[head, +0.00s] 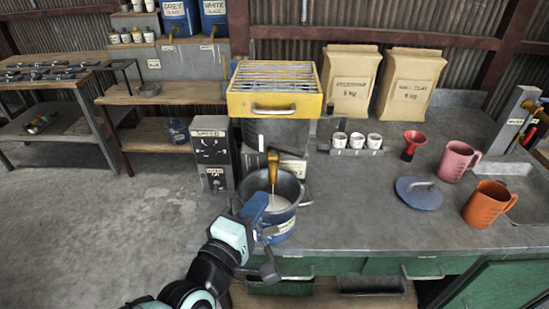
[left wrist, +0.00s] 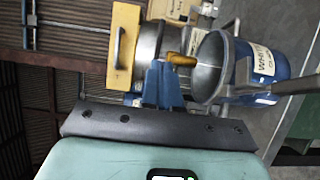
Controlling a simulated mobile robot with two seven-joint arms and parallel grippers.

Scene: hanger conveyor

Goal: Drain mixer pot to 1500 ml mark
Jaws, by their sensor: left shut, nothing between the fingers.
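The metal mixer pot (left wrist: 148,48) sits under the yellow slatted box (head: 274,92). Its brass tap (head: 273,162) points down over a blue bucket (head: 279,225) labelled WHITE in the left wrist view (left wrist: 258,48). A thin pale line, apparently liquid, hangs from the tap into the bucket, which holds pale liquid. The tap handle (left wrist: 181,59) is orange-brown. My left gripper (head: 256,206) is shut and empty at the bucket's left front rim, below the tap. I cannot tell whether it touches the bucket. I cannot read any volume mark. My right gripper is out of view.
A grey control box (head: 210,140) stands left of the bucket. A blue lid (head: 418,192), pink jug (head: 457,160), orange jug (head: 487,205), red funnel (head: 412,143) and white cups (head: 356,140) stand to the right. The counter (head: 350,215) right of the bucket is clear.

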